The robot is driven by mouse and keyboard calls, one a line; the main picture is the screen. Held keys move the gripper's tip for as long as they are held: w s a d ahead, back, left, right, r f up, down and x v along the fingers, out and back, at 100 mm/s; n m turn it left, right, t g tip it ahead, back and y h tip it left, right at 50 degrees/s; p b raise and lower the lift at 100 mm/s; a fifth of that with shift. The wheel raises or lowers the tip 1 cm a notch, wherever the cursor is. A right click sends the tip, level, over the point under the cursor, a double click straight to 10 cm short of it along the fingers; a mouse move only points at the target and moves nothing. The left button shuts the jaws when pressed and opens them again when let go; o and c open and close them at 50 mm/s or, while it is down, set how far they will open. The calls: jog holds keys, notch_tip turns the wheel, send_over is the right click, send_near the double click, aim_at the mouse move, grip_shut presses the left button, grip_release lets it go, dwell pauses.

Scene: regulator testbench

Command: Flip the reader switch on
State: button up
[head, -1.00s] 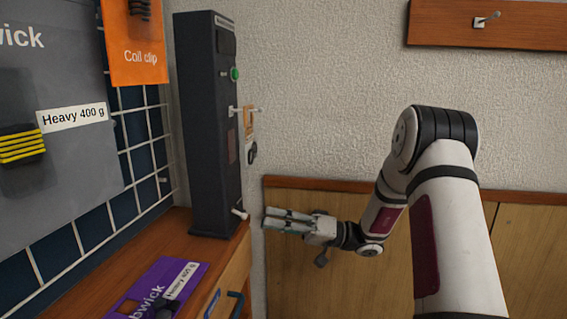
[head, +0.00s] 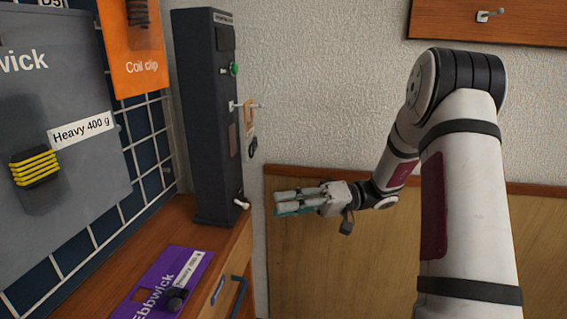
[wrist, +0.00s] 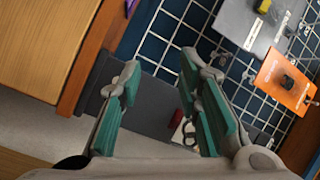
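The reader looks to be the tall dark box (head: 207,130) standing on the wooden counter in the head view. I cannot tell for sure which is the switch. My gripper (head: 276,203) is right of the lower lever, apart from the box. In the wrist view my gripper (wrist: 160,70) has its teal fingers spread and empty, with the dark box (wrist: 155,108) beyond them.
A wooden counter (head: 70,275) with a drawer handle (head: 239,296) lies below the box. A purple card (head: 180,270) lies on it. A blue grid wall with a grey panel (head: 85,125) and orange card (head: 118,80) stands left. An orange tag (head: 249,117) hangs from the peg.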

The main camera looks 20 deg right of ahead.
jog(key=s+a+r+g+h+p, duration=0.1)
jog(key=s+a+r+h+p, duration=0.2)
jog(key=s+r, duration=0.3)
jog(key=s+a+r+m+g+h+p, duration=0.1)
jog(key=s+a+r+g+h+p, duration=0.1)
jog(key=s+r+p, duration=0.4)
jog(key=s+a+r+g+h+p, duration=0.2)
jog(key=s+a+r+h+p, duration=0.3)
jog(key=s+r, duration=0.1)
jog(key=shift+s+h, duration=0.4)
jog(key=shift+s, duration=0.35)
jog(key=shift+f, duration=0.1)
jog(key=w+d+f+m+t+y+b, duration=0.2)
jog(key=w+f+m+y+b, duration=0.6)
jog(key=w+f+m, duration=0.45)
jog(key=w+d+f+m+t+y+b, duration=0.2)
jog(key=w+d+f+m+t+b, duration=0.2)
jog(key=d+f+m+t, duration=0.25)
jog(key=w+d+f+m+t+y+b, duration=0.1)
jog(key=w+d+f+m+t+b, duration=0.25)
jog(key=d+f+m+t, duration=0.35)
jog(key=a+f+b+x, duration=0.1)
jog(key=b+x, duration=0.2)
jog(key=x, duration=1.1)
jog(key=shift+s+g, duration=0.25)
jog(key=shift+g, duration=0.1)
